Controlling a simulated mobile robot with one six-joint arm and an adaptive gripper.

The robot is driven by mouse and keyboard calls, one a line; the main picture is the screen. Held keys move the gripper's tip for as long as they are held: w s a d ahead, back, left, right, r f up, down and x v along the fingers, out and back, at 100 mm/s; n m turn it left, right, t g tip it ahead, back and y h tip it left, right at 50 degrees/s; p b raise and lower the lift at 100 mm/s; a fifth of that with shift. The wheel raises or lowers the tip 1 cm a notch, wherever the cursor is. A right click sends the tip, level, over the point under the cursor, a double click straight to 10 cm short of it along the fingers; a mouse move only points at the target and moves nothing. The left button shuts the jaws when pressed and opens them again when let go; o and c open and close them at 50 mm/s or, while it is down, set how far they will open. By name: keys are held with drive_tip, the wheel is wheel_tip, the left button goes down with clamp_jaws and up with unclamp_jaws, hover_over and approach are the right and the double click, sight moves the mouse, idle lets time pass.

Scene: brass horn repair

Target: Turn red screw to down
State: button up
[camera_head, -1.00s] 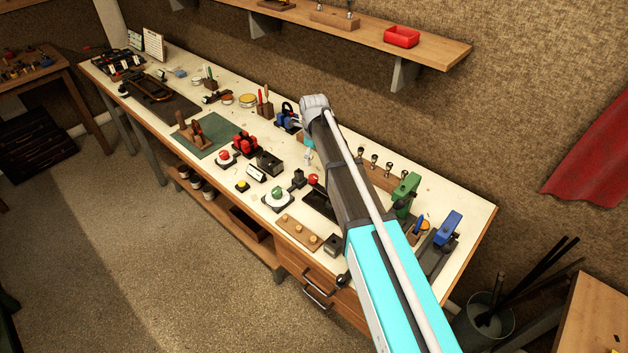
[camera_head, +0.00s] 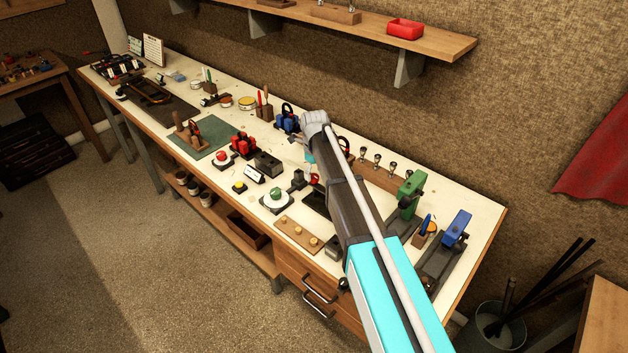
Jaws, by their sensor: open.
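No part can be clearly made out as the red screw at this size. Red parts on the bench are a red block-like tool (camera_head: 243,144), a small red knob on a base (camera_head: 222,157), and a red piece (camera_head: 314,178) partly hidden beside my arm. My arm reaches over the bench from the lower right, with its pale wrist (camera_head: 315,119) above the middle of the bench. A small teal part (camera_head: 309,157) shows just below the wrist. My gripper's fingers are not visible; the arm hides that spot.
The long white-topped bench (camera_head: 470,199) is crowded. A green-topped tool (camera_head: 410,190) and a blue-topped tool (camera_head: 457,226) stand right of my arm. A blue tool (camera_head: 287,120) stands left of the wrist. A shelf (camera_head: 448,44) with a red tray (camera_head: 405,28) hangs above.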

drive_tip(key=shift+f+b, duration=0.55)
drive_tip(key=shift+f, duration=0.25)
